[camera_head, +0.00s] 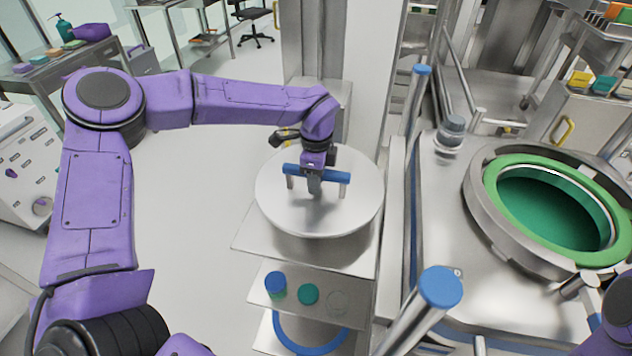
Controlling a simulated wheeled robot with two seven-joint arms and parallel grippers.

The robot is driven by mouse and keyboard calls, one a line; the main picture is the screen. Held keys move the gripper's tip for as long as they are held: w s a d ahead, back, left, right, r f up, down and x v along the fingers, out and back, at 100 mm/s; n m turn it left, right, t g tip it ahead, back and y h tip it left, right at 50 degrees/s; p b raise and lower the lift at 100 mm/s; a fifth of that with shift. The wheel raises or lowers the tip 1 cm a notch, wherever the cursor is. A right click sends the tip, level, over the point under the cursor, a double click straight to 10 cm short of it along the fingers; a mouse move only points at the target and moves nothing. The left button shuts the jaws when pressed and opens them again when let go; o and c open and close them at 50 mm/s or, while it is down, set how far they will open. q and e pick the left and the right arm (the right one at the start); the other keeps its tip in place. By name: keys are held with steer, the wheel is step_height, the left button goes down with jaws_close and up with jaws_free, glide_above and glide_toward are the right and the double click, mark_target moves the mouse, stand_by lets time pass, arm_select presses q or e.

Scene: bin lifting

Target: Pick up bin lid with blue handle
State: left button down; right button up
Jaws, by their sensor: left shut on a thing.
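The bin lid (345,215) is a round silver-grey disc with a blue bar handle (333,175) on short metal posts. It is over the top shelf of a metal stand near the middle of the view, and I cannot tell whether it touches the shelf. My left gripper (315,180) is shut on the blue handle from above, and the wrist hides part of the handle's middle. My right gripper is out of view; only a bit of purple arm shows at the lower right edge.
A round opening with a green rim (505,185) sits in a metal housing at the right. Blue-capped posts (440,287) stand between it and the stand. Lower shelves hold a blue-capped jar (276,283) and a green disc (308,294).

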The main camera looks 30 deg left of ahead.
arm_select(q)
steer(key=s+d+r, duration=0.8)
steer(key=s+r, duration=0.2)
steer(key=s, duration=0.1)
steer(key=shift+s+b, duration=0.15)
steer(key=shift+b, duration=0.2)
steer(key=shift+d+r, duration=0.1)
steer(key=shift+r, duration=0.1)
step_height(320, 180, up, 8)
steer(key=p, duration=0.5)
stand_by(0.4)
steer(key=shift+r, duration=0.1)
